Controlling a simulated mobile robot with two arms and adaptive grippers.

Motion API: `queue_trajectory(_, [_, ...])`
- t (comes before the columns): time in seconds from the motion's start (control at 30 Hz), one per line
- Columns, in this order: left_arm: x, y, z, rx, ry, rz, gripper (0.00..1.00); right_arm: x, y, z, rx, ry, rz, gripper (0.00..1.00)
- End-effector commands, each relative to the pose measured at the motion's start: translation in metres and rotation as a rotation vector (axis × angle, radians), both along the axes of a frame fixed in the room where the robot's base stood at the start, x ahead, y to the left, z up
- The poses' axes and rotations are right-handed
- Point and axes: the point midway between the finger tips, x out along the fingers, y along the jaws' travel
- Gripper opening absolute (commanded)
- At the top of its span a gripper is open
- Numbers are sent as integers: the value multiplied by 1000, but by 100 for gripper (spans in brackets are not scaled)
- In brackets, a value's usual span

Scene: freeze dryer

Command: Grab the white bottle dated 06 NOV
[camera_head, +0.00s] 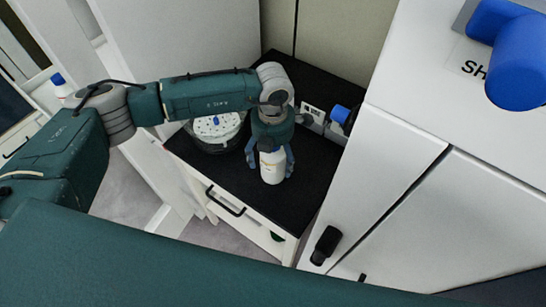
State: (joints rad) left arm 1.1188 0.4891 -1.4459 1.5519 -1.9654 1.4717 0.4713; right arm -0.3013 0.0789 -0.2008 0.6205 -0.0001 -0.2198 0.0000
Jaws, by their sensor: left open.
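A white bottle (272,169) stands upright on the black top of a small cabinet, near the middle of the head view. A yellowish mark shows on its side, but any date is too small to read. My left gripper (272,160) reaches down over the bottle from above, its fingers on both sides of it. The gripper is open, and I cannot tell whether the fingers touch the bottle. The bottle's upper part is hidden by the gripper. My right gripper is not in view.
A round white-lidded container (217,127) stands left of the gripper on the black top (312,165). A device with a blue knob (340,114) is behind right. A tall white cabinet (400,150) closes off the right. Another blue-capped bottle (60,85) is far left.

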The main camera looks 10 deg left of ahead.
Motion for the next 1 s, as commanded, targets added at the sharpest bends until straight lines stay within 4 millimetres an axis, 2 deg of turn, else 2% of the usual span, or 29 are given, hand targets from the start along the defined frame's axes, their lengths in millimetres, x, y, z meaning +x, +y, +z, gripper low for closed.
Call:
queue_trajectory(0.23, [1, 0, -3, 1, -2, 0, 79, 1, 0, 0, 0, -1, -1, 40])
queue_trajectory(0.27, [1, 0, -3, 0, -1, 0, 75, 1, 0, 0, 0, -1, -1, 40])
queue_trajectory(0.5, [0, 0, -2, 0, -1, 0, 27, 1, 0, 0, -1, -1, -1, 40])
queue_trajectory(0.57, [0, 0, -2, 1, -1, 0, 15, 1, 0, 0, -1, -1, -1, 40])
queue_trajectory(0.6, [1, 0, -1, 0, -2, 0, 13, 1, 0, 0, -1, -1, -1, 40])
queue_trajectory(0.87, [1, 0, 0, -1, -3, 0, 12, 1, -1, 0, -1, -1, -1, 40])
queue_trajectory(1.0, [2, 0, 8, -1, -4, 0, 12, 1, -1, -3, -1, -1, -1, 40])
